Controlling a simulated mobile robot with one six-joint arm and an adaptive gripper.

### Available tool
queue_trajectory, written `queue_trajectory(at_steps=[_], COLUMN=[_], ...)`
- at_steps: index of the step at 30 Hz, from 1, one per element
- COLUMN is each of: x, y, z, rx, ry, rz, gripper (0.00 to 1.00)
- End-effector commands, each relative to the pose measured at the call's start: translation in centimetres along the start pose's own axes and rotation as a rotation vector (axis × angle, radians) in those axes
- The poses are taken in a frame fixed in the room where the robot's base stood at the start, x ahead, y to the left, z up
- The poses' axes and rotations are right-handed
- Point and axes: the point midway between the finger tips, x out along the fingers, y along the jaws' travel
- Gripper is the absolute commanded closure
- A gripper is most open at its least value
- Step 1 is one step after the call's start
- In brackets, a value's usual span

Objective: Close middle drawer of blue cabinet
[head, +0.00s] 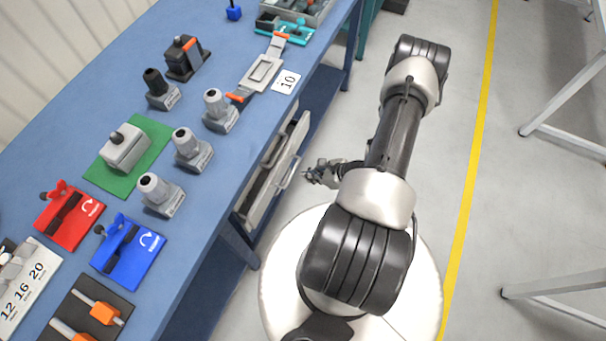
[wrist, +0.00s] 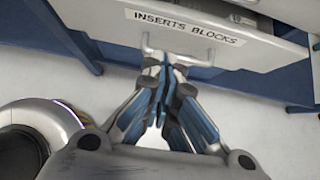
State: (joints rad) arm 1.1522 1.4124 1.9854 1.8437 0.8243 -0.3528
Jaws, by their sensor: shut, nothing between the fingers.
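The blue cabinet under the bench has an open grey drawer (head: 268,180), pulled out toward my arm in the head view. In the wrist view its front (wrist: 255,52) carries a label reading "INSERTS BLOCKS". A pale handle (wrist: 185,52) sticks out below the label; it also shows in the head view (head: 290,172). My gripper (wrist: 163,66) is shut and empty, with its fingertips at the handle. I cannot tell whether they touch it. In the head view my gripper (head: 308,174) is just right of the drawer front. Whether this is the middle drawer is not clear.
The blue bench top (head: 205,95) above the drawer holds several grey fixtures, a green mat (head: 150,165), and red and blue (head: 128,252) blocks. A blue bench leg (head: 238,243) stands near the drawer. The floor right of my arm is clear up to white table legs (head: 555,130).

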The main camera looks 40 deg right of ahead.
Motion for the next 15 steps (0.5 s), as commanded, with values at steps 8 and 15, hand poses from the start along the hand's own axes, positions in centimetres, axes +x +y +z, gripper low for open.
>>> queue_trajectory(at_steps=[8, 15], x=[6.5, 9.0], y=[0.2, 0.1], z=[-0.2, 2.1], rx=[-0.004, -0.003], ry=[0.0, 0.0], rz=[0.005, 0.002], gripper=[1.0, 1.0])
